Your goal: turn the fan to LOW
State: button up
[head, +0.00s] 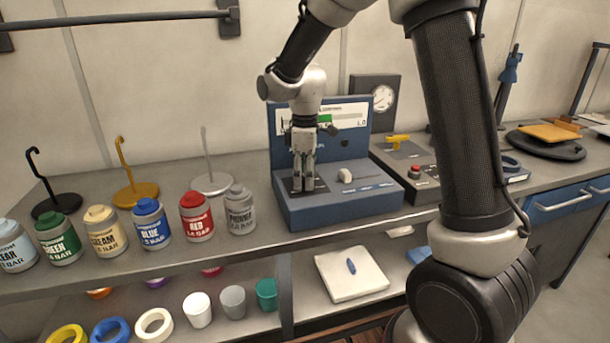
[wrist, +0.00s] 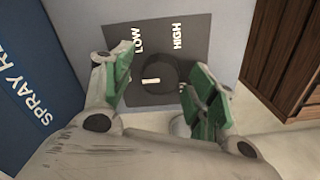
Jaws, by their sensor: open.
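The fan's dark round knob (wrist: 168,72) sits on a dark grey plate (wrist: 200,38) marked LOW and HIGH in the wrist view. A short white mark on the knob lies at its left side and does not line up with either readable label. Part of the plate is hidden behind my left finger. My gripper (wrist: 157,80) is open, with its green-padded fingers on either side of the knob; contact cannot be told. In the head view my gripper (head: 303,172) points straight down over the dark plate (head: 318,187) on the blue console (head: 305,215), hiding the knob.
A grey panel with a red button (head: 416,171) stands further right. Several paint bottles, including a grey one (head: 240,211), line the bench at left. A gauge (head: 383,98) stands behind.

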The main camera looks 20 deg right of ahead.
jog(key=c, duration=1)
jog(key=shift+c, duration=0.3)
jog(key=shift+m, duration=0.5)
jog(key=m, duration=0.4)
jog(key=shift+m, duration=0.4)
jog(key=m, duration=0.5)
jog(key=shift+m, duration=0.7)
jog(key=o, duration=1.1)
jog(key=shift+c, duration=0.2)
